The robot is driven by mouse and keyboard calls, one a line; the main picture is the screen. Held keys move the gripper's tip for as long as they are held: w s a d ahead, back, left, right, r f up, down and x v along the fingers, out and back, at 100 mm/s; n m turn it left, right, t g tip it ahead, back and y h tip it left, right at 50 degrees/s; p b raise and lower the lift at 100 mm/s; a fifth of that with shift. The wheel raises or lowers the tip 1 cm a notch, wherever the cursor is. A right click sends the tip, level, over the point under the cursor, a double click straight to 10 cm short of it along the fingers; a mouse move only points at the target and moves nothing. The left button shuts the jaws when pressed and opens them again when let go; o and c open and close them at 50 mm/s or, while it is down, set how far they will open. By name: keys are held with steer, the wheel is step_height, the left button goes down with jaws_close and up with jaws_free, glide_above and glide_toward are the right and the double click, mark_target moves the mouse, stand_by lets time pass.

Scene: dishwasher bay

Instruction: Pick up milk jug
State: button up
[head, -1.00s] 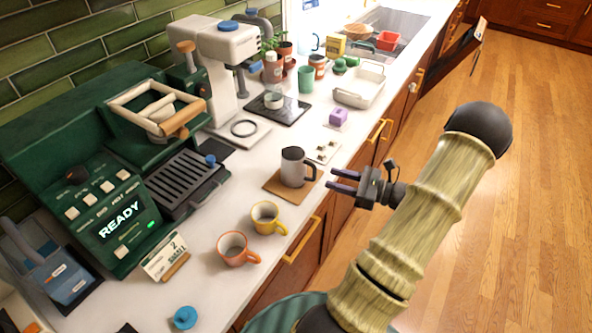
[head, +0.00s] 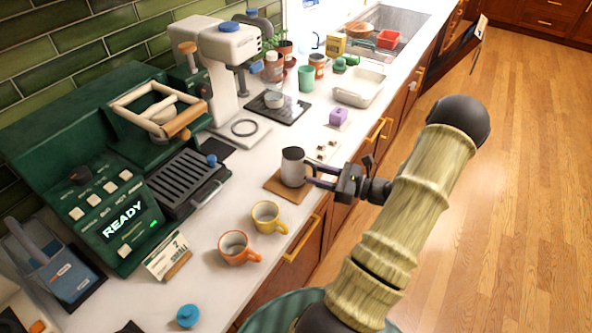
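The milk jug (head: 292,167) is a silver-grey metal pitcher with a dark handle. It stands upright on a brown square mat (head: 287,190) near the counter's front edge. My gripper (head: 312,174) reaches in from the right, with its dark fingers at the handle side of the jug. The fingers overlap the handle in this view and hide most of it. I cannot tell whether they are closed on the handle or only around it.
A yellow mug (head: 267,217) and an orange mug (head: 236,248) stand in front of the jug. The green coffee machine (head: 110,190) is to the left. The counter left of the jug is clear.

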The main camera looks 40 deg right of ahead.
jaws_close()
steer(key=shift+r, duration=0.2)
step_height(320, 180, up, 10)
steer(key=shift+f, duration=0.15)
stand_by(0.4)
stand_by(0.4)
